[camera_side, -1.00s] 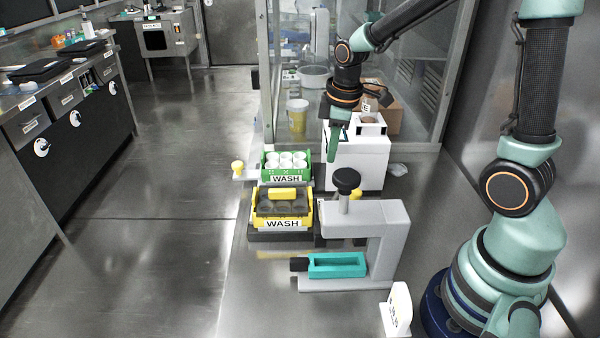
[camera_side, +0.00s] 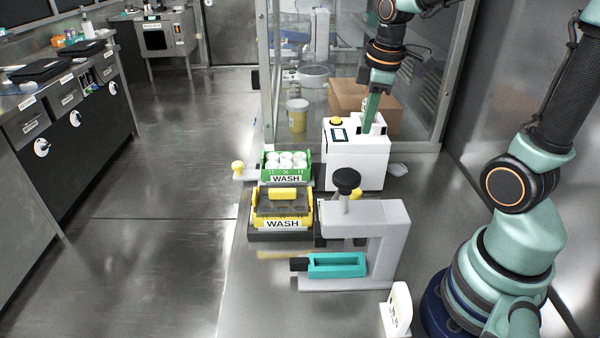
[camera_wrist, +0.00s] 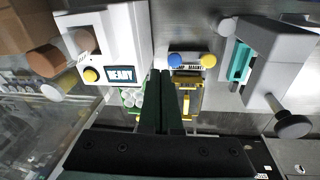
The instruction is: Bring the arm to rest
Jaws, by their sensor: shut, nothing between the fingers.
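My gripper (camera_side: 369,120) hangs pointing down in the side view, in front of the upper right part of the white machine. Its green fingers are together with nothing between them. In the wrist view my gripper (camera_wrist: 161,74) is also shut, its two fingers side by side. From the side view I cannot tell whether the fingertips touch the white machine (camera_side: 352,168). That machine also shows in the wrist view (camera_wrist: 134,35), with a yellow button and a small screen reading "READY".
A green rack of white-capped tubes (camera_side: 264,172) and a yellow WASH rack (camera_side: 283,224) stand left of the machine. A grey press-like stand (camera_side: 388,222) with a black knob and teal tray (camera_side: 337,265) is in front. A cardboard box (camera_side: 350,96) and clear enclosure panels are behind.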

